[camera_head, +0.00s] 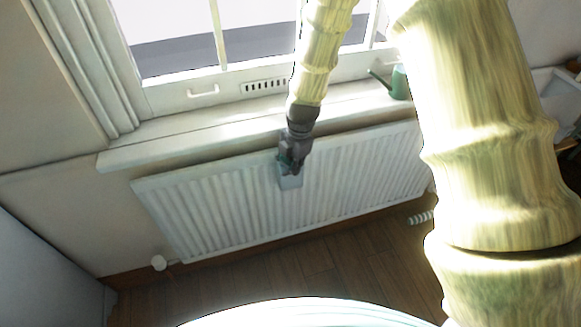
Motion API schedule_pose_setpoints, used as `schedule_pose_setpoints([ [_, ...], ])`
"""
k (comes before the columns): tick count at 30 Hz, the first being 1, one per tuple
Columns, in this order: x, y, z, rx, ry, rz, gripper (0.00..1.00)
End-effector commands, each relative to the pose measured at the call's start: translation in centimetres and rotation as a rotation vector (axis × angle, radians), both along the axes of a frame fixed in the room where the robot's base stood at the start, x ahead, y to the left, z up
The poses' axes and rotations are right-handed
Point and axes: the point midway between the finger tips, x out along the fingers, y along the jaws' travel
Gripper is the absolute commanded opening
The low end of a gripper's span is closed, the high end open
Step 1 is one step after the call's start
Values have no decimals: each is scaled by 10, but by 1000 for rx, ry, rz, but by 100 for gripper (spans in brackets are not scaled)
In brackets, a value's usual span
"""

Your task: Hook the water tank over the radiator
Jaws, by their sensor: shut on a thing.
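The white ribbed radiator (225,215) hangs on the wall below the window sill. My gripper (288,166) is at the radiator's top edge, near its middle, pointing down. It is shut on a small pale grey water tank (290,182), which shows just below the fingers against the radiator's front. My gripper hides the tank's upper part, so I cannot tell whether its hook is over the radiator's top edge.
The white window sill (170,140) juts out just above the radiator, close to my wrist. A green watering can (398,82) stands on the sill at right. Wooden floor (290,270) below is clear.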

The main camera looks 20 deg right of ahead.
Motion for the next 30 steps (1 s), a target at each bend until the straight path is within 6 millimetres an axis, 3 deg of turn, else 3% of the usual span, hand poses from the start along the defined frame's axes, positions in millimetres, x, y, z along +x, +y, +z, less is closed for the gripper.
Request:
schedule_pose_setpoints([
  [10,0,0,-1,0,0,-1,0],
  [12,0,0,-1,0,0,-1,20],
  [18,0,0,-1,0,0,-1,56],
  [30,1,0,2,1,-2,-1,57],
])
